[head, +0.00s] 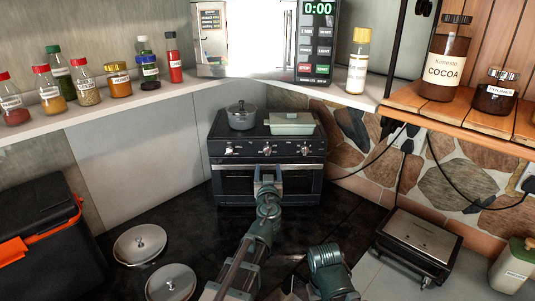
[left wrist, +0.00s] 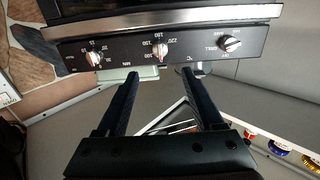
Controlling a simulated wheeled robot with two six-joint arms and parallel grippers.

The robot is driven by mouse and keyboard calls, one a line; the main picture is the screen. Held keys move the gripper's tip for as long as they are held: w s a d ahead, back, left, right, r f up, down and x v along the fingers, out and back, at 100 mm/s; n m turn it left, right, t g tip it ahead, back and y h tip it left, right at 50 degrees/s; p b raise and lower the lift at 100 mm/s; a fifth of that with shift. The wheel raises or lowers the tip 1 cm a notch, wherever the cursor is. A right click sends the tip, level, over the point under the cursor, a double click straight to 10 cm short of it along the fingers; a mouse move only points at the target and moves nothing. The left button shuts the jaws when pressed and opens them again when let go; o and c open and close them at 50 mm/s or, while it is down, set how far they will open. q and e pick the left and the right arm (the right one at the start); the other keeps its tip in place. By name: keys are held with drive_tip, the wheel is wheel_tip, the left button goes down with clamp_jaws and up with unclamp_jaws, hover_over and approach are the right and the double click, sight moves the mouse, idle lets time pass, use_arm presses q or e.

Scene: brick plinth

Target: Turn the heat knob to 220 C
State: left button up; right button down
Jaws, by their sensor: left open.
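The black toaster oven (head: 268,190) stands in the corner with several knobs in a row on its front panel. The heat knob (head: 267,150) is the middle one, marked in °C. It also shows in the left wrist view (left wrist: 161,50), where the panel appears upside down, with numbers such as 180 and 220 around it. Its exact pointer setting is too small to tell. My left gripper (head: 267,172) is in front of the oven, just below the heat knob. In the wrist view its open fingers (left wrist: 159,76) lie to either side of the knob, with nothing between them. My right gripper is out of view.
The minutes knob (left wrist: 94,58) and the grill knob (left wrist: 230,43) flank the heat knob. A grey pot (head: 242,118) and a green dish (head: 292,124) stand on the oven. A press grill (head: 418,245) is at right, pot lids (head: 140,243) at left.

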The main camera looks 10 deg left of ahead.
sight(267, 152)
use_arm(q)
drive_tip(key=w, duration=0.3)
drive_tip(key=w+a, duration=0.1)
drive_tip(key=w, duration=0.3)
drive_tip(key=w+a, duration=0.1)
drive_tip(key=w, duration=0.3)
drive_tip(key=shift+a, duration=0.15)
clamp_jaws()
